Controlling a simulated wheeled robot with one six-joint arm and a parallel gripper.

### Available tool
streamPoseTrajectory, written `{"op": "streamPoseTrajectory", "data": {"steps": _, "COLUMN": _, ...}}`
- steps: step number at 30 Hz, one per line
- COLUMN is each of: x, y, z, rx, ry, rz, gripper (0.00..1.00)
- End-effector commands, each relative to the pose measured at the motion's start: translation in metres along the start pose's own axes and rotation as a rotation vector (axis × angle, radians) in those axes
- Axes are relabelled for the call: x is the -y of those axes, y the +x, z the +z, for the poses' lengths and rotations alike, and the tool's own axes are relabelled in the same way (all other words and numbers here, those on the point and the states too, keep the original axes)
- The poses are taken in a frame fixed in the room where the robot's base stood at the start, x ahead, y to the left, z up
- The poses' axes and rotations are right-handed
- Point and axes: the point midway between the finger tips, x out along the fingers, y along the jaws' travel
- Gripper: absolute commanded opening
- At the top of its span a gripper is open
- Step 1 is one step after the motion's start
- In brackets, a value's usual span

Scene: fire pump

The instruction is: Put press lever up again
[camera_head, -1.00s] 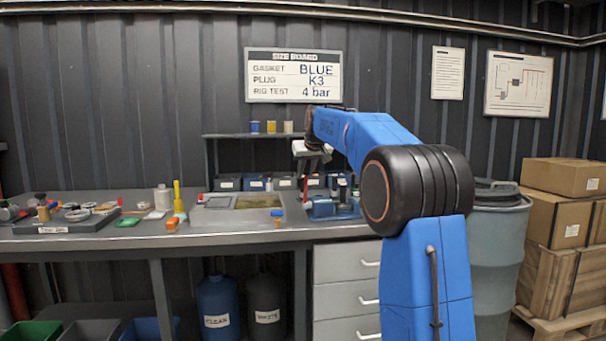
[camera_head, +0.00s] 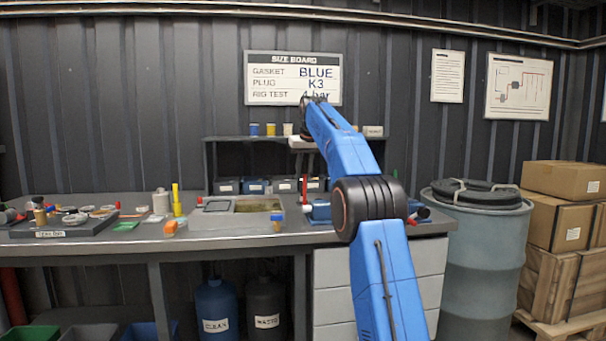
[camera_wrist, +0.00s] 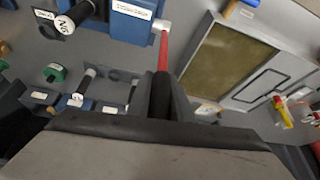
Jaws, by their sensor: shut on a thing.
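The press is a blue block (camera_head: 320,212) on the bench top, right of the grey basin. Its lever (camera_head: 304,188) is a thin red rod standing upright above the press. In the wrist view the red rod (camera_wrist: 163,52) runs from a silver joint beside the blue press (camera_wrist: 136,22) to a dark end between my fingers. My gripper (camera_wrist: 161,88) is shut on the lever's end. In the head view my wrist is above the lever, and the fingertips are hard to make out.
Labelled bins (camera_head: 256,187) and a shelf (camera_head: 228,138) stand behind. Black-handled plugs (camera_wrist: 76,16) lie near the press in the wrist view. A grey drum (camera_head: 476,255) stands at right.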

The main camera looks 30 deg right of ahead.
Motion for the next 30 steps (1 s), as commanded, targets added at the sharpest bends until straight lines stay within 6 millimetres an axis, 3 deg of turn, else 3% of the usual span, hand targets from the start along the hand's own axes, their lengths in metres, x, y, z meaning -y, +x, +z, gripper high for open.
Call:
{"op": "streamPoseTrajectory", "data": {"steps": 12, "x": 0.0, "y": 0.0, "z": -0.002, "rx": -0.002, "ry": 0.002, "rz": -0.001, "gripper": 0.0}}
{"op": "streamPoseTrajectory", "data": {"steps": 13, "x": 0.0, "y": 0.0, "z": -0.002, "rx": -0.003, "ry": 0.002, "rz": -0.001, "gripper": 0.22}}
{"op": "streamPoseTrajectory", "data": {"steps": 15, "x": 0.0, "y": 0.0, "z": -0.002, "rx": -0.002, "ry": 0.002, "rz": -0.001, "gripper": 0.38}}
{"op": "streamPoseTrajectory", "data": {"steps": 25, "x": 0.0, "y": -0.002, "z": -0.001, "rx": 0.0, "ry": 0.001, "rz": -0.001, "gripper": 0.38}}
{"op": "streamPoseTrajectory", "data": {"steps": 30, "x": 0.004, "y": -0.019, "z": 0.006, "rx": -0.001, "ry": 0.0, "rz": -0.001, "gripper": 0.38}}
